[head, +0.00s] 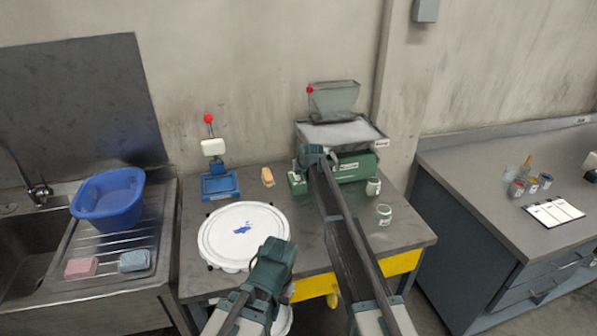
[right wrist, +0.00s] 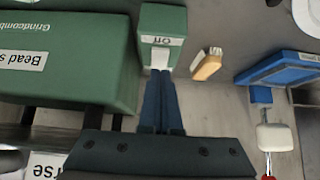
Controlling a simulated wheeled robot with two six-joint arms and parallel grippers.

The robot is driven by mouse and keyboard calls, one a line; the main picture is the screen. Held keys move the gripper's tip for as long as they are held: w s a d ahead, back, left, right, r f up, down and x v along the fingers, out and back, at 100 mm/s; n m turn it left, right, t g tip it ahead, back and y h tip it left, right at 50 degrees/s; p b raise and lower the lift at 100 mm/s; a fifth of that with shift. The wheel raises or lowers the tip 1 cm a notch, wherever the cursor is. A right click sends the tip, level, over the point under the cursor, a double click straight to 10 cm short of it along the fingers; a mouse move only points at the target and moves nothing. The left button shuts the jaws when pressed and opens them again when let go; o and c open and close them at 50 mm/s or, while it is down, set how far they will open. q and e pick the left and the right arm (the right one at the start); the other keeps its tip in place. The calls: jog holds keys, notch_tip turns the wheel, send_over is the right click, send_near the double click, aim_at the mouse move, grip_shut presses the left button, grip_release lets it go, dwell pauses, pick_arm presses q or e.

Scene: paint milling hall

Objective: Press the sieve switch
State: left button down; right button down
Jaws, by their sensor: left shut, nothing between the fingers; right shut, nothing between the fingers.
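The sieve switch is a small green box (head: 298,185) on the worktable, left of the green sieve machine (head: 355,167). In the right wrist view the switch box (right wrist: 162,20) has a white rocker (right wrist: 159,57) and a label that seems to read "off". My right gripper (head: 306,166) is shut and empty. In the right wrist view its fingertips (right wrist: 161,74) are right at the white rocker; I cannot tell whether they touch it. My left gripper (head: 274,250) is shut and empty, in front of the round white lid (head: 215,240).
A blue press-like stand (head: 219,184) and a wooden-handled brush (head: 267,177) stand left of the switch. Two jars (head: 373,186) (head: 384,214) are right of my right arm. A sink with a blue tub (head: 108,198) is at left; a grey counter (head: 480,175) at right.

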jog(key=s+f+p+v, duration=0.1)
jog(key=p+v, duration=0.4)
jog(key=v, duration=0.4)
jog(key=shift+d, duration=0.15)
jog(key=shift+s, duration=0.1)
jog(key=s+d+f+g+h, duration=0.1)
jog(key=s+f+g, duration=0.1)
jog(key=s, duration=1.3)
jog(key=s+d+f+g+h, duration=0.1)
jog(key=s+f+g, duration=0.1)
jog(key=s, duration=1.4)
jog(key=s+d+f+g+h, duration=0.1)
jog(key=s+g, duration=0.3)
jog(key=s, duration=1.1)
jog(key=shift+s+d+f+n+g+h, duration=0.2)
jog(key=shift+d+f+n+g+h, duration=0.1)
jog(key=shift+d+f+n, duration=0.2)
